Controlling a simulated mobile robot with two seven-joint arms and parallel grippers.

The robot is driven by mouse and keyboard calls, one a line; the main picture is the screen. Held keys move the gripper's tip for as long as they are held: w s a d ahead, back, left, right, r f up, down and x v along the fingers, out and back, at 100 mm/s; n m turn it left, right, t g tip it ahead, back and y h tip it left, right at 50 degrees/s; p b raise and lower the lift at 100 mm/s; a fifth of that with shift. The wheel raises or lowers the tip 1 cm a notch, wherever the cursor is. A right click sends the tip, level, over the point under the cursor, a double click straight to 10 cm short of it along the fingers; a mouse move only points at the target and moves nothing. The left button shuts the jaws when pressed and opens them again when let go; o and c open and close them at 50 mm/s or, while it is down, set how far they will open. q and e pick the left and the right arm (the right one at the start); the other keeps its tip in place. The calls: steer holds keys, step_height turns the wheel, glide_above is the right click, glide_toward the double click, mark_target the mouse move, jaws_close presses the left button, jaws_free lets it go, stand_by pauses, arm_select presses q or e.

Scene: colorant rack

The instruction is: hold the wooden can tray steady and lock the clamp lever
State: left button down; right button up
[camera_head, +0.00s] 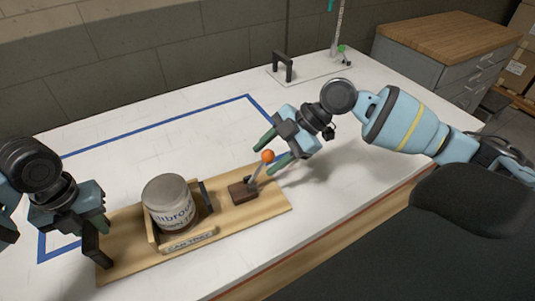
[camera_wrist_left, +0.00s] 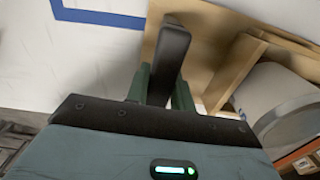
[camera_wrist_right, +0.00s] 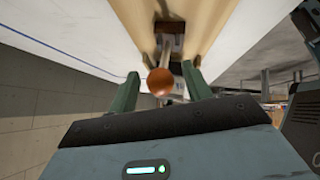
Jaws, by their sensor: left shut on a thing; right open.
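The wooden can tray (camera_head: 270,204) lies on the white table with a grey labelled can (camera_head: 170,203) standing in its wooden holder. My left gripper (camera_head: 98,226) is shut on the tray's black handle (camera_head: 92,243) at the left end; the handle also shows between its fingers in the left wrist view (camera_wrist_left: 170,55). The clamp lever (camera_head: 260,171) stands up at a tilt from a dark brown block (camera_head: 242,192) and ends in an orange ball (camera_head: 268,156). My right gripper (camera_head: 273,153) is open around the ball, which sits between its fingers in the right wrist view (camera_wrist_right: 160,82). Contact is unclear.
Blue tape (camera_head: 170,119) marks a rectangle on the table behind the tray. A white plate with a black handle (camera_head: 283,66) and a stand (camera_head: 338,45) are at the back. A drawer cabinet (camera_head: 440,60) stands back right. The table middle is clear.

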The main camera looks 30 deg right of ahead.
steer(key=v, duration=1.1)
steer(key=shift+d+r, duration=0.25)
arm_select(q)
steer(key=c, duration=1.1)
jaws_free()
steer(key=shift+r, duration=0.1)
step_height(320, 180, up, 12)
steer(key=shift+f, duration=0.1)
steer(key=shift+s+f, duration=0.1)
arm_select(e)
steer(key=shift+s+f, duration=0.1)
steer(key=shift+s, duration=0.05)
